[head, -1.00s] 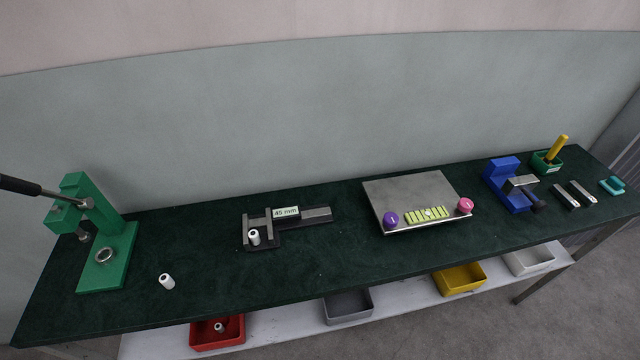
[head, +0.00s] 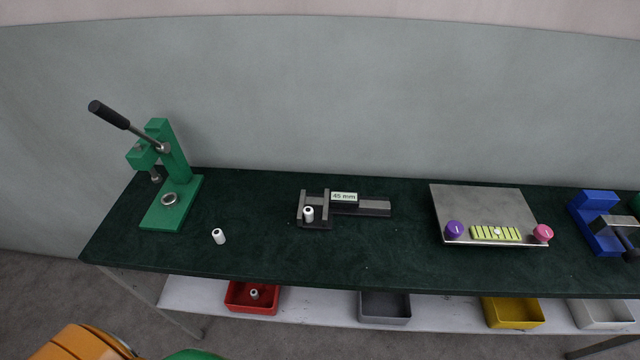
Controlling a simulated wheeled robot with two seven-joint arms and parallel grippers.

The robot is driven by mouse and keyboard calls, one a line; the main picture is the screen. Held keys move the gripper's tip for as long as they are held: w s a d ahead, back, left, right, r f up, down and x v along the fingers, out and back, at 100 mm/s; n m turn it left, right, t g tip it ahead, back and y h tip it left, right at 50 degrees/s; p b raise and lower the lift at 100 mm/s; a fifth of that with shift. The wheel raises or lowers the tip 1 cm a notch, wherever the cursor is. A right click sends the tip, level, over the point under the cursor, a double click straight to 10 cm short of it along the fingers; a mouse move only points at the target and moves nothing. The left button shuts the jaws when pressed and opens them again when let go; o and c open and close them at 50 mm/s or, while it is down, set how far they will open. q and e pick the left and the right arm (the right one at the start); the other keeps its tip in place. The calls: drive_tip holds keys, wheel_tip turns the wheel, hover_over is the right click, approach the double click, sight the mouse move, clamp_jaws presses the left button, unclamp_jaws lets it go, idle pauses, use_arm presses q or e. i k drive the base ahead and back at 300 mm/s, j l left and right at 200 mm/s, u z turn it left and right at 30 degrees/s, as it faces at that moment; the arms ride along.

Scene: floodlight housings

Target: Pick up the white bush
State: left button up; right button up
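A white bush (head: 218,236) with a dark hole in its end is on the green bench top, in front and to the right of the green press. A second white bush (head: 308,214) is at the jaws of the grey measuring gauge (head: 358,206), which has a "45 mm" label. A third small pale bush (head: 254,294) is in the red bin on the lower shelf. Neither of my grippers shows in the head view.
The green lever press (head: 172,190) stands at the bench's left end. A grey plate device (head: 484,208) with purple and pink knobs and a blue vise (head: 594,224) are to the right. Red (head: 238,308), grey (head: 384,318), yellow (head: 514,324) and white (head: 602,322) bins sit on the lower shelf.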

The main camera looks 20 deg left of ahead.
sight(308, 212)
drive_tip(key=u, duration=1.75)
drive_tip(key=z, duration=1.05)
drive_tip(key=k+l+u, duration=0.1)
drive_tip(key=l+u, duration=0.35)
drive_tip(key=l, duration=0.2)
